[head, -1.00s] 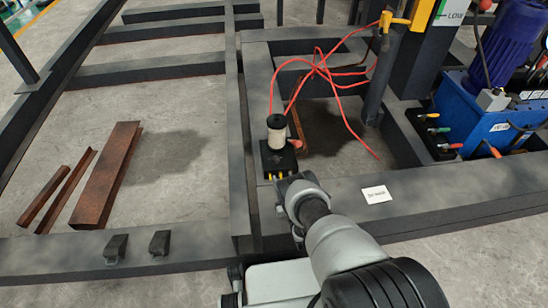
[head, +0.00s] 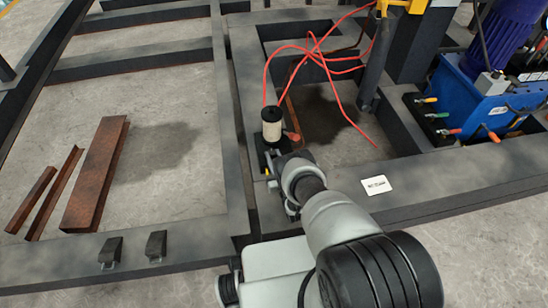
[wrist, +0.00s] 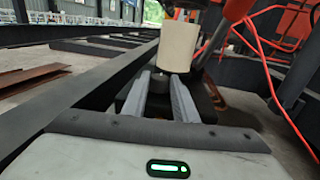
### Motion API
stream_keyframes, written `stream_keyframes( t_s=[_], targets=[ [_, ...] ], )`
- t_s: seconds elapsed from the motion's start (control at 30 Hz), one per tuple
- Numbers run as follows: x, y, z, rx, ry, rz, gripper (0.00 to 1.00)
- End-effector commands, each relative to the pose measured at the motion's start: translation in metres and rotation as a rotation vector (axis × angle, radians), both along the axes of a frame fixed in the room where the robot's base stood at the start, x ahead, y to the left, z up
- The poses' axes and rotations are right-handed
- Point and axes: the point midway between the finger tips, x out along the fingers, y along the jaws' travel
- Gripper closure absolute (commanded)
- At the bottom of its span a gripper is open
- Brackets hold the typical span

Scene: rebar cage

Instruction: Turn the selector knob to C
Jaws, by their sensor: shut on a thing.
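In the wrist view a dark round knob (wrist: 158,86), which looks like the selector knob, sits between the two grey fingers of my gripper (wrist: 158,80). The fingers are shut on it. No letter or pointer mark can be read, so its setting cannot be told. In the head view my gripper (head: 272,166) reaches the small black box (head: 258,149) on the dark steel frame, and the wrist hides the knob and much of the box. A cream cylinder with a black cap (head: 271,125) stands on the box, just beyond the fingers.
A red-orange lever end (head: 293,136) sits right of the cylinder. Red hoses (head: 318,62) loop behind it. A white label (head: 376,185) lies on the front beam. A blue hydraulic unit (head: 475,100) stands right. Rusty steel pieces (head: 95,175) lie on the floor left.

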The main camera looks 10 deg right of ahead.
Motion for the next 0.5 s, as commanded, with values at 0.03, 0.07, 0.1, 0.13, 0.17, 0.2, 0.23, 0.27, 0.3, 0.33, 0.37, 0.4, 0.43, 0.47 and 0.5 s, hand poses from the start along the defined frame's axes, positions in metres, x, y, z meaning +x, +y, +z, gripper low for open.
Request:
stream_keyframes(
  t_s=[0.03,0.07,0.1,0.13,0.17,0.2,0.23,0.27,0.3,0.33,0.37,0.4,0.43,0.47,0.5],
  targets=[
    [-0.0001,0.0,0.0,0.0,0.0,0.0,0.9],
    [-0.0001,0.0,0.0,0.0,0.0,0.0,0.95],
    [-0.0001,0.0,0.0,0.0,0.0,0.0,0.97],
    [0.0,0.0002,0.0,0.0,0.0,0.0,0.97],
    [0.0,0.0006,0.0,0.0,0.0,-0.002,0.97],
    [0.0002,0.0015,0.0,0.0,0.0,-0.009,0.97],
    [0.0004,0.0022,0.0,0.0,0.0,-0.018,0.97],
    [0.0006,0.0036,0.0,0.0,0.0,-0.028,0.97],
    [0.0009,0.0044,0.0,0.0,0.0,-0.046,0.97],
    [0.0011,0.0051,0.0001,0.0,0.0,-0.06,0.97],
    [0.0011,0.0056,0.0002,0.0,0.0,-0.074,0.97],
    [0.001,0.0056,0.0002,0.0,-0.001,-0.091,0.97],
    [0.0009,0.0058,0.0002,0.0,-0.001,-0.102,0.97],
    [0.0008,0.0054,0.0003,0.001,-0.001,-0.113,0.97],
    [0.0006,0.0052,0.0003,0.001,0.0,-0.122,0.97]
  ],
)
